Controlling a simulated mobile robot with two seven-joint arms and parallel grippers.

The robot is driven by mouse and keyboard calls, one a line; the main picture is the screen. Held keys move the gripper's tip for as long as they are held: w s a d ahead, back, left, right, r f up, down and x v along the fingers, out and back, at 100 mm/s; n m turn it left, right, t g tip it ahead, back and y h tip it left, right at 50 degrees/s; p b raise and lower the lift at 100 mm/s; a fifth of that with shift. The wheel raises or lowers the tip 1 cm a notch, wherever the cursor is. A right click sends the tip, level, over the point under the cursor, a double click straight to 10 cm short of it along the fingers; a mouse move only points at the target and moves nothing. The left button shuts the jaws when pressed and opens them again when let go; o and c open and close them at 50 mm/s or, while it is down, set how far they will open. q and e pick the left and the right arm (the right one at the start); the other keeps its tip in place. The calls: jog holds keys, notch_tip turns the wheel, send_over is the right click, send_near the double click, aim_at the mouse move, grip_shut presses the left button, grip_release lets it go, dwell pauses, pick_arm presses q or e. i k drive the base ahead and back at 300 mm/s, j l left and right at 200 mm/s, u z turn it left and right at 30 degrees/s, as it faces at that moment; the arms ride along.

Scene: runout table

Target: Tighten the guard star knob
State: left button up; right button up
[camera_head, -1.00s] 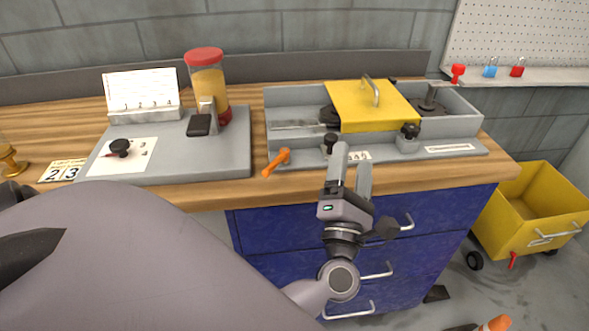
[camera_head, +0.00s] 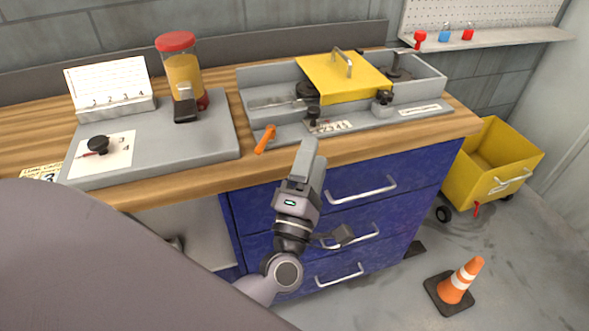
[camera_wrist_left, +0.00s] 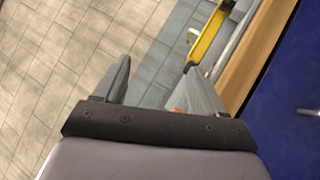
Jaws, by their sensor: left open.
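A black knob (camera_head: 383,97) stands on a small grey block at the front of the grey trough (camera_head: 425,92), beside the yellow guard plate (camera_head: 345,82). I take it for the guard star knob, but its lobes are too small to make out. My left gripper (camera_head: 308,148) is in front of the bench edge, to the left of and nearer than this knob, touching nothing. In the left wrist view my left gripper (camera_wrist_left: 162,75) shows two fingers apart with nothing between them. The knob cannot be made out there. My right gripper is not in view.
Another black knob (camera_head: 312,117) and an orange lever (camera_head: 265,139) stand at the trough's front. A grey board (camera_head: 215,140) with a third knob (camera_head: 98,144) lies left. Blue drawers (camera_head: 360,205) have protruding handles. A yellow cart (camera_head: 495,165) and traffic cone (camera_head: 457,283) stand right.

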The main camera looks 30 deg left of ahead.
aim_at(385, 97)
jog(key=i+l, duration=0.3)
jog(key=l, duration=0.15)
jog(key=i+l, duration=0.35)
jog(key=l, duration=0.1)
